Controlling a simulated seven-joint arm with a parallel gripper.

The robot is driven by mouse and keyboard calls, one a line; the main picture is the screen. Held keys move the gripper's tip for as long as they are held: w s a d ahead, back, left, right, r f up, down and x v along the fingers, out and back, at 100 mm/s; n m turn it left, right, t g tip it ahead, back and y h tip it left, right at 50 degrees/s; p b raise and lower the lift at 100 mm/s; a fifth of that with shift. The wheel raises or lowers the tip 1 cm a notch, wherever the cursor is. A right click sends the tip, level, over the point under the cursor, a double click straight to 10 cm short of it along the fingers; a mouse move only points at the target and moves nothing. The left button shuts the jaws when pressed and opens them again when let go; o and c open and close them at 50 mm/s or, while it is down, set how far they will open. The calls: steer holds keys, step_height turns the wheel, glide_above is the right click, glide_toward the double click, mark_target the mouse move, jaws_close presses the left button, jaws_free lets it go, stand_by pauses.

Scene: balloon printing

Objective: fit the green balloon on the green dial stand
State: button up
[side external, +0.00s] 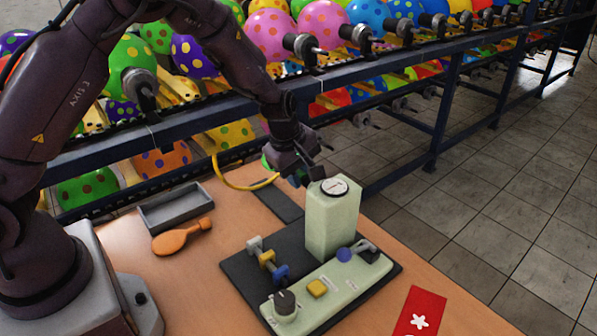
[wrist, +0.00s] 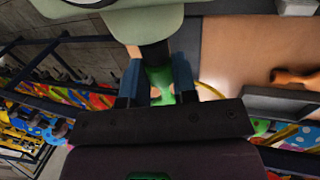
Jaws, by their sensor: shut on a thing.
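The green dial stand (side external: 332,222) is a pale green upright box with a round dial on top, on a dark base plate. My gripper (side external: 298,177) is at its upper left, close to the stand's far side. In the wrist view the blue fingers of my gripper (wrist: 157,78) are shut on the small green balloon (wrist: 159,76). A dark nozzle (wrist: 155,52) runs from the stand (wrist: 150,22) to the balloon's near end. They meet or overlap there; I cannot tell whether the balloon's mouth is around the nozzle. In the side view my gripper mostly hides the balloon.
An orange balloon (side external: 178,239) and a grey tray (side external: 172,209) lie on the wooden table (side external: 225,265) at left. The base plate (side external: 246,287) carries a knob and coloured buttons. A red card (side external: 420,312) lies at front right. A rack of inflated balloons stands behind.

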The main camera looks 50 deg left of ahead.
steer(key=shift+d, duration=0.4)
stand_by(0.4)
steer(key=o, duration=0.8)
steer(key=v, duration=0.9)
